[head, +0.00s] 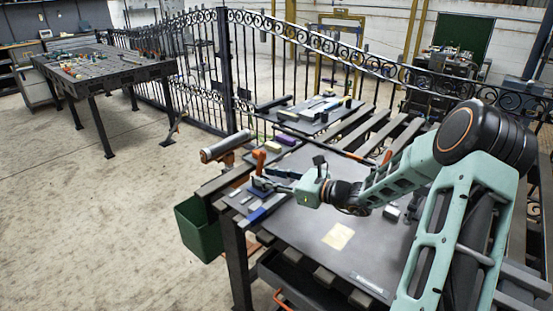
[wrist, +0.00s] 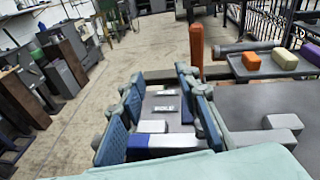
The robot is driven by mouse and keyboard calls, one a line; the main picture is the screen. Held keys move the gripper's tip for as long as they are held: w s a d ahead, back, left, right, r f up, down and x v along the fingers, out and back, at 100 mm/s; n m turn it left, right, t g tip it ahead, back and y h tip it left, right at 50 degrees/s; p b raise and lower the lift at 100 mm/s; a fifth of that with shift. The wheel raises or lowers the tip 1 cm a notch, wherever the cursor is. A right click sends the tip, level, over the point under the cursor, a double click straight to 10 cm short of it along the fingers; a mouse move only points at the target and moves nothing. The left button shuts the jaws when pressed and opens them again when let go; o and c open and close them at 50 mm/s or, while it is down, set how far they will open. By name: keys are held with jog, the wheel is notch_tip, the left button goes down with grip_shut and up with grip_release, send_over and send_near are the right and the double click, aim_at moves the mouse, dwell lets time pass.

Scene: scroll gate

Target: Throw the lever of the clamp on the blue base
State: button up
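The orange lever (head: 259,160) stands roughly upright near the table's left edge. In the wrist view the orange lever (wrist: 196,50) rises just beyond the fingertips, nearer the right finger. My gripper (head: 268,182) is low over the table's left edge, close beside the lever. In the wrist view my gripper (wrist: 160,85) is open, its blue-padded fingers wide apart with nothing gripped. I cannot tell whether a finger touches the lever.
A blue bar (wrist: 165,142) lies below, between the fingers. Another orange lever (head: 387,157) is farther right. A green bin (head: 200,230) stands below the left edge. The table (head: 300,225) front is mostly clear.

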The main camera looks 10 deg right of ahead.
aim_at(264, 158)
jog(key=d+r+m+t, duration=0.2)
jog(key=d+m+t, duration=0.1)
jog(key=d, duration=0.3)
jog(key=shift+h, duration=0.4)
jog(key=x, duration=1)
jog(key=shift+w+a+f, duration=0.2)
jog(key=shift+a, duration=0.2)
grip_shut()
